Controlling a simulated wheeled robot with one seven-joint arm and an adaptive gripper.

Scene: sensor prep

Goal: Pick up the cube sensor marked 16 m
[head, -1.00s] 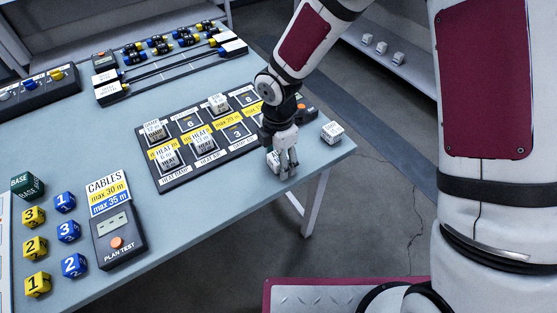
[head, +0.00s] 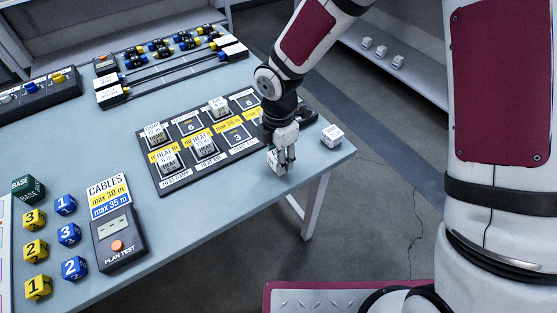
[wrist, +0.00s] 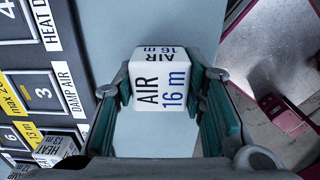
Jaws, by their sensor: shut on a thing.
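The cube sensor marked "AIR 16 m" (wrist: 160,82) is white with black and blue print and sits between my gripper's two fingers in the wrist view. In the head view the same cube (head: 275,160) shows low in the fingers, near the table's front right edge. My gripper (head: 283,160) points down and is shut on it; the green finger pads also show at both sides of the cube in the wrist view (wrist: 162,105). I cannot tell whether the cube touches the table.
Another white cube (head: 332,135) stands to the right near the table corner. The dark sensor board (head: 180,178) with several white cubes is at the left. A cable tester (head: 118,238), yellow and blue dice-like pieces and a rack of connectors lie further left and back.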

